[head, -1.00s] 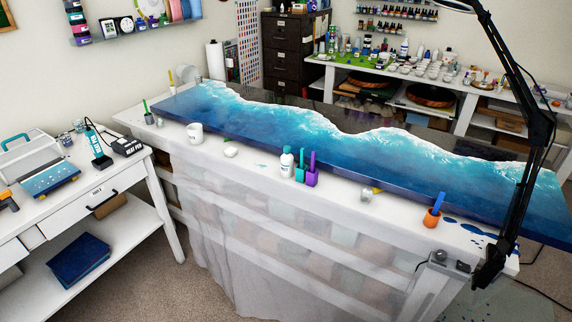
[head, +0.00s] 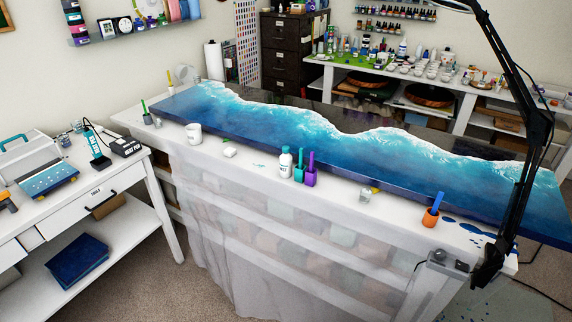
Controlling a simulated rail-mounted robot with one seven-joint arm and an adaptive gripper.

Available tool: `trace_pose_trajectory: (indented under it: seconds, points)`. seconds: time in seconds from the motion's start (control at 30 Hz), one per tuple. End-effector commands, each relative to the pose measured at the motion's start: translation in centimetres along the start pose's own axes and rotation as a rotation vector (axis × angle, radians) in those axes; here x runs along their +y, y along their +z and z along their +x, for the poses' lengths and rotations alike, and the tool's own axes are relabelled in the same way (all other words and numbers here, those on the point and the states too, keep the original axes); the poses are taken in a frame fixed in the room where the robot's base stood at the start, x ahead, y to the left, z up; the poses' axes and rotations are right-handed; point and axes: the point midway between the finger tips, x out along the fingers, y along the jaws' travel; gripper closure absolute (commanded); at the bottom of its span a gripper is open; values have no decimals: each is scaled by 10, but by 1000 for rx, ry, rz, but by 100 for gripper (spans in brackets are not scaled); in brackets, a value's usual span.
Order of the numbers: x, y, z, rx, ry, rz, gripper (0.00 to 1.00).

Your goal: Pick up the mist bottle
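A small white bottle (head: 285,163) with a pale cap and a label stands upright on the front edge of the long white table (head: 232,168). It looks like the mist bottle, but its label is too small to read with certainty. A teal cup (head: 299,174) and a purple cup (head: 311,178), each with a stick in it, stand close to its right. My gripper is not in view.
A blue ocean-resin slab (head: 330,155) fills most of the table behind the bottle. A white mug (head: 194,134) stands to the left; a clear cup (head: 365,195) and an orange cup (head: 431,217) stand to the right. A black lamp arm (head: 531,150) rises at the right end.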

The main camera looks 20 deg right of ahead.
Motion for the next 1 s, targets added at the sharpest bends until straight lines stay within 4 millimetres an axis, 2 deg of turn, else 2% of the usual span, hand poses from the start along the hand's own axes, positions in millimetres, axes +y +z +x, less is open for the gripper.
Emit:
trace_pose_trajectory:
  seconds: [0.43, 0.8, 1.0]
  points:
    - [0, 0, 0, 0, 0, 0, 98]
    - [0, 0, 0, 0, 0, 0, 37]
    - [0, 0, 0, 0, 0, 0, 35]
